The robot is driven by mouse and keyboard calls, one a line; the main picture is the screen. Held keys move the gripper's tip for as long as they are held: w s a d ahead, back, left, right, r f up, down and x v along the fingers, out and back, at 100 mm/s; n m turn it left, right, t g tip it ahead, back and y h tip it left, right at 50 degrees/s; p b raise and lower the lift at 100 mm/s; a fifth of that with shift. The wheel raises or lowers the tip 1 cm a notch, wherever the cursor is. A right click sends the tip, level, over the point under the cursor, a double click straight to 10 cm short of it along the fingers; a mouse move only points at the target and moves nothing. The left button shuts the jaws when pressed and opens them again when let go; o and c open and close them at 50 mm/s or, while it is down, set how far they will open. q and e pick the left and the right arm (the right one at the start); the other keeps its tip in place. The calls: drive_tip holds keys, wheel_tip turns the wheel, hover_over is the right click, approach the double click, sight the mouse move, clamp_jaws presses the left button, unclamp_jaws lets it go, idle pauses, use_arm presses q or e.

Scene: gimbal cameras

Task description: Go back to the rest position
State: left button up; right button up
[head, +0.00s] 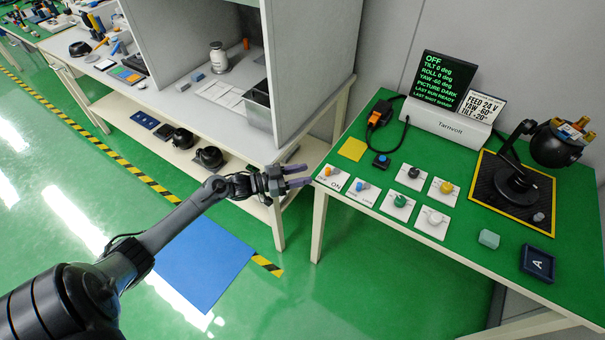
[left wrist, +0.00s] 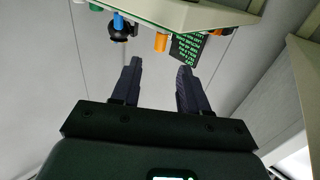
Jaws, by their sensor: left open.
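My left gripper (head: 300,177) is open and empty, just off the left edge of the green table (head: 353,222) in the head view. Its two fingers also show apart in the left wrist view (left wrist: 157,85), with nothing between them. Beyond them, the wrist view shows the table edge, an orange knob (left wrist: 161,41), a blue knob (left wrist: 118,20) and the dark display (left wrist: 187,47). In the head view the display (head: 443,80) reads OFF. My right gripper is not in either view.
Knobs on white plates, including a yellow one (head: 446,187) and a green one (head: 400,201), stand near the fingers. A gimbal camera (head: 556,143) stands on a black mat at the right. A grey cabinet (head: 305,60) rises behind the gripper. A blue mat (head: 205,265) lies on open floor.

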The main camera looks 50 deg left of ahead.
use_arm(q)
drive_tip(key=s+d+f+n, duration=0.1)
drive_tip(key=s+d+f, duration=0.3)
drive_tip(key=f, duration=0.2)
drive_tip(key=s+d+n+g+y+p, duration=0.1)
drive_tip(key=s+d, duration=0.3)
drive_tip(key=d, duration=0.5)
drive_tip(key=s+d+g+y+p, duration=0.1)
drive_tip(key=s+d, duration=0.3)
drive_tip(key=d, duration=0.5)
drive_tip(key=s+r+n+g+y, duration=0.1)
drive_tip(key=s+r+g+y, duration=0.2)
drive_tip(key=s+g, duration=0.3)
drive_tip(key=s+r+n+g+y, duration=0.1)
drive_tip(key=s+r+g+y, duration=0.25)
drive_tip(key=s, duration=0.45)
wheel_tip(320, 180, up, 37)
drive_tip(key=p, duration=3.8)
drive_tip(key=shift+s+a+r+g, duration=0.15)
drive_tip(key=shift+s+g, duration=0.1)
drive_tip(key=shift+g, duration=0.1)
